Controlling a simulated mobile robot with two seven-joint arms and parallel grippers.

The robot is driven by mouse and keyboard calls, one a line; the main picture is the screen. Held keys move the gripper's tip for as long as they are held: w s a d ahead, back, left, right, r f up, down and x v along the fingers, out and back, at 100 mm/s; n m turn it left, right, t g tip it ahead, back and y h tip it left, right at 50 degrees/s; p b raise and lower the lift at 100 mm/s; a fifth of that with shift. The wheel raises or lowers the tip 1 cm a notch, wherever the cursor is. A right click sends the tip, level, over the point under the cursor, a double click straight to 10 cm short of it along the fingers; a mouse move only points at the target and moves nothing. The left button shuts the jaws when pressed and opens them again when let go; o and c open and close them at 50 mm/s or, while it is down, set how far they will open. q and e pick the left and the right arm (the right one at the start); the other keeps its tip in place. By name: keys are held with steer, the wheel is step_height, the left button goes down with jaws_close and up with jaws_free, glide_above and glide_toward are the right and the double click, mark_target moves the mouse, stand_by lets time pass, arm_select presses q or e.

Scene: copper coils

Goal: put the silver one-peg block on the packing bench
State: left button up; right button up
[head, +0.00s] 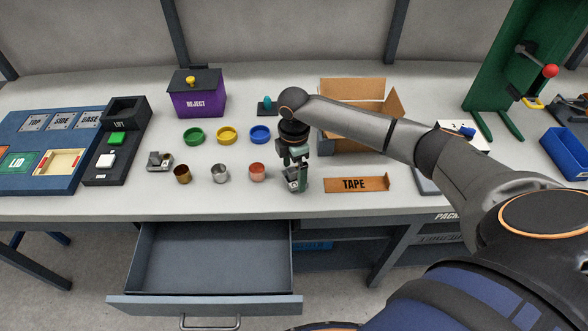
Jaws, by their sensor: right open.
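The packing bench (230,203) is the long light-grey surface across the view, with part of a "PACK" label on its front edge at right. My right gripper (298,187) points down low over the bench, right of the copper ring, with its jaws open. A small silver-grey block (292,176) shows at its fingers, partly hidden by them; I cannot tell its peg count or whether it touches the bench. Another silver-grey block (160,161) sits on the bench at left; its pegs are too small to count. My left gripper is not in view.
A TAPE piece (355,185) lies to the right, an open cardboard box (352,88) behind. An open drawer (212,262) juts out below.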

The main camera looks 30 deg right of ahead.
mark_target(294, 169)
steer(key=shift+r, duration=0.15)
step_height(294, 169, up, 12)
steer(key=shift+b, duration=0.3)
steer(key=shift+a, duration=0.1)
stand_by(0.4)
